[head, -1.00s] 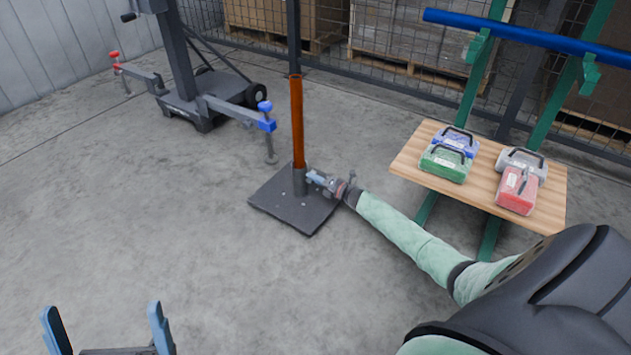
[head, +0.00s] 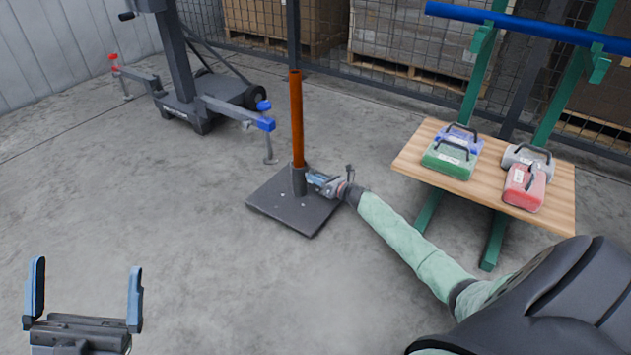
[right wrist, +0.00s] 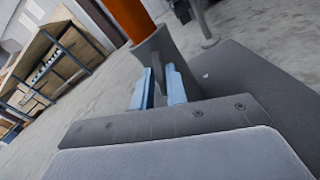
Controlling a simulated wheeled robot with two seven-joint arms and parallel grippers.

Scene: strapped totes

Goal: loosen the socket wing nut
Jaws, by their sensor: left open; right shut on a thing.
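An orange pole (head: 297,120) stands upright in a dark socket (head: 299,181) on a square base plate (head: 290,212). My right gripper (head: 313,178) reaches the side of the socket. In the right wrist view, its two blue fingers (right wrist: 160,88) are closed up against the grey socket (right wrist: 155,52), below the orange pole (right wrist: 132,18). The wing nut is hidden between the fingers, and I cannot make out its shape. My left gripper (head: 84,295) is open and empty at the lower left, over bare floor, far from the socket.
A wooden table (head: 490,185) with green, blue, red and grey cases stands at the right. A wheeled dark stand (head: 195,95) with red-tipped and blue-tipped arms is at the back left. A blue bar (head: 530,30) crosses the upper right. The floor between is clear.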

